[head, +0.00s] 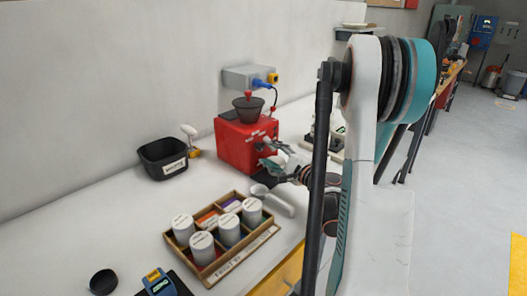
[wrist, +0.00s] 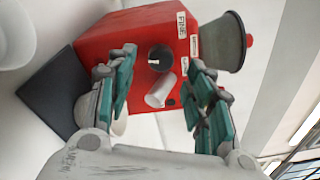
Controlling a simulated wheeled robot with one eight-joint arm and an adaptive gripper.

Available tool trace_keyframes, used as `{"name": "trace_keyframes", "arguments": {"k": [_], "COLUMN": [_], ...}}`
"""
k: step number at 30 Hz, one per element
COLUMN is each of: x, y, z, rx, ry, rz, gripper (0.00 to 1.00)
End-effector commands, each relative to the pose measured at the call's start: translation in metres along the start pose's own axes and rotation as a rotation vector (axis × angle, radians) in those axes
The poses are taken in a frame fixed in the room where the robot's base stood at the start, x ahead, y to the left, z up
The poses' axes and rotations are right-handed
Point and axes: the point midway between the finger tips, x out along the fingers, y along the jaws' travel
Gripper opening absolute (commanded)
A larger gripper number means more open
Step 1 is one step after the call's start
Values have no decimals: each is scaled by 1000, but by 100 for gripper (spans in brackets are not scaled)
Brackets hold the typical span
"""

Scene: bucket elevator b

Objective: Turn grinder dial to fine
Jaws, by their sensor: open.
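The red grinder (head: 238,146) stands on the white counter against the wall, with a dark hopper (head: 249,108) on top. In the wrist view its red front (wrist: 110,45) faces me, turned sideways. A round black dial (wrist: 160,57) with a small white mark sits on that face. A label reading FINE (wrist: 182,24) is beyond the dial, and more labels follow along the edge. A pale cylinder (wrist: 161,90) sticks out just below the dial. My gripper (wrist: 163,72) is open, its teal-padded fingers on either side of the dial and cylinder, apparently touching neither. In the head view my gripper (head: 272,155) is at the grinder's front.
A wooden tray (head: 236,257) with several white-lidded canisters lies in front of the grinder. A white scoop-like item (head: 272,200) lies beside it. A black bin (head: 163,159) is to the left. A grey wall box (head: 249,77) with a blue plug is behind.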

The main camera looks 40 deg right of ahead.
Motion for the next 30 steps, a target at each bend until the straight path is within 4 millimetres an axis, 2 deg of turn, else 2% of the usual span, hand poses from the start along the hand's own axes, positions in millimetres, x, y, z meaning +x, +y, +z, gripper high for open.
{"name": "trace_keyframes", "arguments": {"k": [3,9,20,21,26,27,30], "x": [21,41,46,46,46,46,45], "y": [2,1,0,0,0,0,0], "z": [1,0,0,0,0,0,0], "rx": [0,0,0,0,0,0,-1], "ry": [-3,-1,1,1,1,0,0], "rz": [1,1,0,0,0,0,0], "gripper": [48,48,48,43,7,4,4]}}
